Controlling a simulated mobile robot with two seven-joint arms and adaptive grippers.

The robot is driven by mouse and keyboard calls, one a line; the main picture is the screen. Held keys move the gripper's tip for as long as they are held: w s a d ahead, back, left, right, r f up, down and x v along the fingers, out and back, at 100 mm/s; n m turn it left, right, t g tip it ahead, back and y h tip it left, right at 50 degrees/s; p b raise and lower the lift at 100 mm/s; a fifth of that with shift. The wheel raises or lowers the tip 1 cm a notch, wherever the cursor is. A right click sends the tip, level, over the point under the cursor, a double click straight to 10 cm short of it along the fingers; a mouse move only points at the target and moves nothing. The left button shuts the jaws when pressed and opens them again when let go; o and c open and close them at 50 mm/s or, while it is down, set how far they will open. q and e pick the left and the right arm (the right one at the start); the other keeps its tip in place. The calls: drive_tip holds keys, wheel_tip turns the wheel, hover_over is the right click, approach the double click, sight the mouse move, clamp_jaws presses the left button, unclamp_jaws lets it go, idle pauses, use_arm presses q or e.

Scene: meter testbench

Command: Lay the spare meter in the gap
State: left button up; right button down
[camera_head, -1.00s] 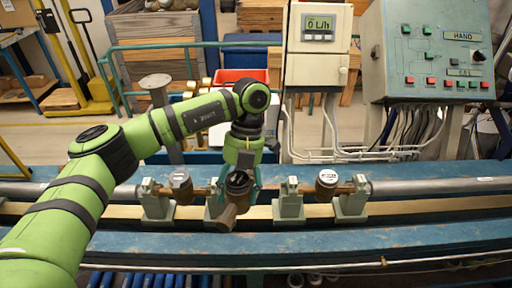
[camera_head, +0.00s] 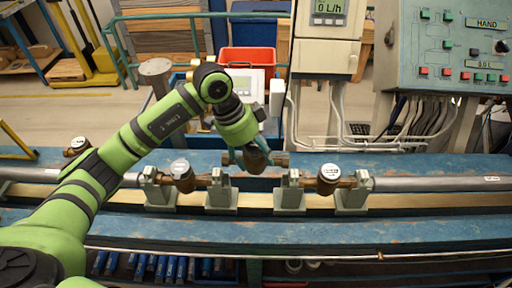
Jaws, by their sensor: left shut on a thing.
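My left gripper (camera_head: 247,158) is shut on a brown water meter (camera_head: 258,162), partly hidden by the gripper's fingers. The meter hangs over the blue bench, with a pipe end pointing right. It appears above and slightly behind the gap (camera_head: 255,190) between two grey-green supports, the left one (camera_head: 221,196) and the right one (camera_head: 290,194). One mounted meter (camera_head: 182,176) with a pale lid sits left of the gap, and another (camera_head: 328,179) sits right of it. My right gripper is not in view.
Another meter (camera_head: 77,146) lies on the bench at far left, near my arm. A display box (camera_head: 320,40) and a control panel (camera_head: 450,45) stand behind the bench. A red bin (camera_head: 255,62) is at the back. The front bench strip (camera_head: 300,232) is clear.

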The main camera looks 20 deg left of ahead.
use_arm(q)
drive_tip(key=shift+f+b, duration=2.5)
drive_tip(key=shift+f, duration=0.35)
drive_tip(key=shift+r, duration=0.1)
drive_tip(key=shift+p, duration=0.45)
drive_tip(key=shift+f, duration=0.25)
drive_tip(key=shift+f, duration=0.1)
drive_tip(key=shift+f+b, duration=0.65)
drive_tip(key=shift+f, duration=0.6)
drive_tip(key=shift+f, duration=0.4)
